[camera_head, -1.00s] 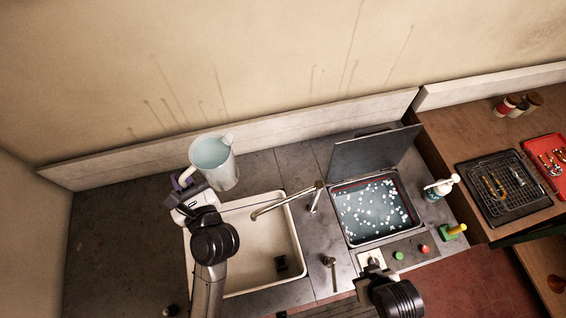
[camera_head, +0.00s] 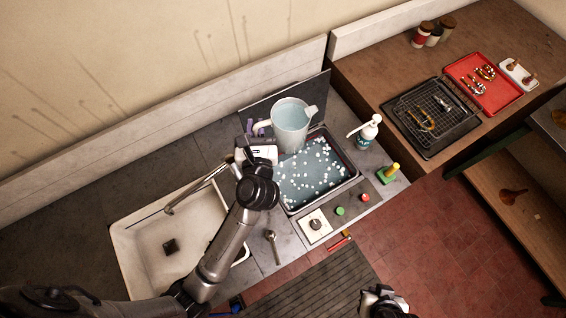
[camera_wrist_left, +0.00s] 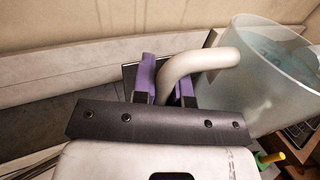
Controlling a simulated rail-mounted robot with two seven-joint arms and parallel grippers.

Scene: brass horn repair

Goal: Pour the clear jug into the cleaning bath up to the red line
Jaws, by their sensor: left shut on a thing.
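The clear jug (camera_head: 290,127) holds pale liquid and is held upright above the back left part of the cleaning bath (camera_head: 347,183). My left gripper (camera_head: 257,128) is shut on the jug's handle; the left wrist view shows the purple fingers (camera_wrist_left: 164,82) around the pale handle (camera_wrist_left: 205,62), with the jug body (camera_wrist_left: 262,75) to the right. The bath holds bluish liquid with several white floating bits. The red line is not clear from here, and the jug hides part of the bath. My right gripper (camera_head: 382,302) is at the bottom edge, its jaws unclear.
The bath's raised lid (camera_head: 258,108) stands behind the jug. A sink (camera_head: 150,246) with a tap (camera_head: 190,192) is at left. A white pump bottle (camera_head: 366,133) and a green-and-yellow object (camera_head: 389,173) stand right of the bath. Control buttons (camera_head: 340,211) line its front.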

